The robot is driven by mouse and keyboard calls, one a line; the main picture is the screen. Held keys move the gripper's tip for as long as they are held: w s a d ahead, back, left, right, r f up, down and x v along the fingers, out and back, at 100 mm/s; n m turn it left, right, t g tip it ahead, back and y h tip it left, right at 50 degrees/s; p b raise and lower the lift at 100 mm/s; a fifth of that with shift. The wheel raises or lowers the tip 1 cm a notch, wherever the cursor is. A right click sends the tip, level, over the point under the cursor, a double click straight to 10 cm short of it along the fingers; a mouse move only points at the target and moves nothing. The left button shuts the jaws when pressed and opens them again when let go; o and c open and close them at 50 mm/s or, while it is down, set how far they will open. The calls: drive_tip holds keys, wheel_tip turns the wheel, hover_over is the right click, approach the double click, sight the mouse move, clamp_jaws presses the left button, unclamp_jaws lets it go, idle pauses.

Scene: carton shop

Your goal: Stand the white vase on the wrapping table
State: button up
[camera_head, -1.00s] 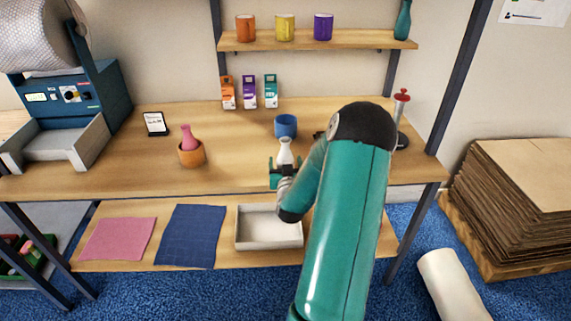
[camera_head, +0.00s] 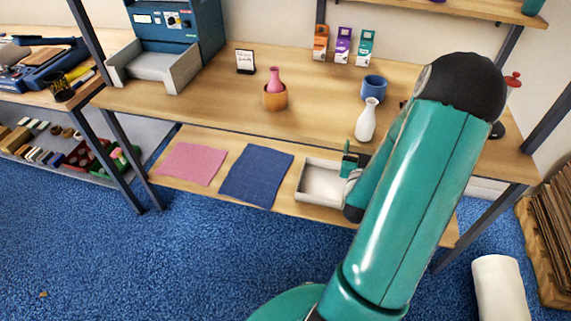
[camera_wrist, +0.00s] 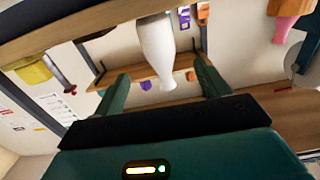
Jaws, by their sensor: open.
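The white vase (camera_head: 366,120) stands upright on the wooden table (camera_head: 320,110), near its front edge. My gripper (camera_head: 349,163) is in front of the table, lower in the picture than the vase and apart from it; my arm hides part of it. In the wrist view, which looks upside down, both fingers of my gripper (camera_wrist: 160,70) are spread wide with nothing held. The white vase (camera_wrist: 156,48) shows beyond and between them.
A blue cup (camera_head: 374,88) stands just behind the vase. An orange pot (camera_head: 275,98) with a pink vase (camera_head: 275,77) is to its left. Small cartons (camera_head: 343,45) stand at the back. A white tray (camera_head: 313,180) lies on the lower shelf near my gripper.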

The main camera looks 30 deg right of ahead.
drive_tip(key=w+a+r+n+y, duration=0.4)
drive_tip(key=w+a+r, duration=0.1)
drive_tip(key=w+a, duration=0.3)
drive_tip(key=w+a+r+n+g+y, duration=0.15)
drive_tip(key=a+r+n+y, duration=0.35)
drive_tip(key=a, duration=0.8)
drive_tip(key=s+a+r+g+y, duration=0.1)
drive_tip(key=s+a+r, duration=0.3)
drive_tip(key=a, duration=0.3)
drive_tip(key=s+a+r+g+y, duration=0.2)
drive_tip(key=s+a+r, duration=0.2)
drive_tip(key=s+a, duration=0.2)
drive_tip(key=shift+a, duration=1.25)
drive_tip(key=shift+o, duration=0.5)
drive_tip(key=s+a+r+g+y, duration=0.1)
drive_tip(key=s+a+g, duration=0.1)
drive_tip(key=s, duration=0.4)
drive_tip(key=shift+a+n, duration=0.4)
drive_tip(key=shift+a, duration=0.2)
drive_tip(key=shift+w+d, duration=0.1)
drive_tip(key=shift+w, duration=0.05)
